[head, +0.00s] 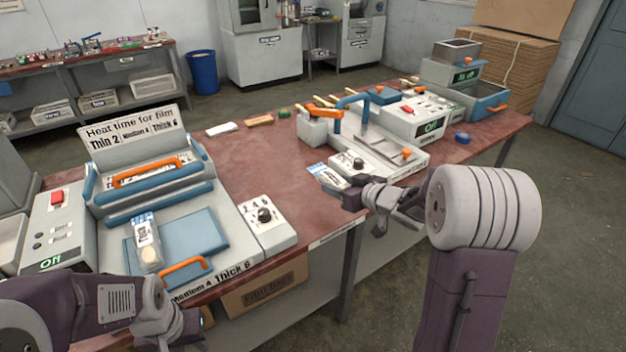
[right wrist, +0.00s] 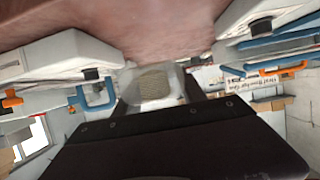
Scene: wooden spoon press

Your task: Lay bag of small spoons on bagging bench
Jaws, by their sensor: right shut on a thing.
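My right gripper (head: 352,196) is shut on a small clear bag (head: 327,177) with a blue and white label, over the red-topped bench (head: 310,212) near its front edge. The right wrist view shows the bag (right wrist: 155,86) between the fingers, with tan contents and the red bench top beyond. I cannot tell whether the bag touches the bench. Another clear bag (head: 147,243) with a blue label lies on the sealing machine at the left. My left gripper (head: 182,335) is at the bottom left; its fingers are not clear.
The sealer (head: 150,190) with blue bars and orange handles fills the bench's left. A dial box (head: 265,225) stands beside it. Grey machines (head: 400,155) with orange levers stand at the right. The red top between them is mostly clear. A carton (head: 262,288) is below.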

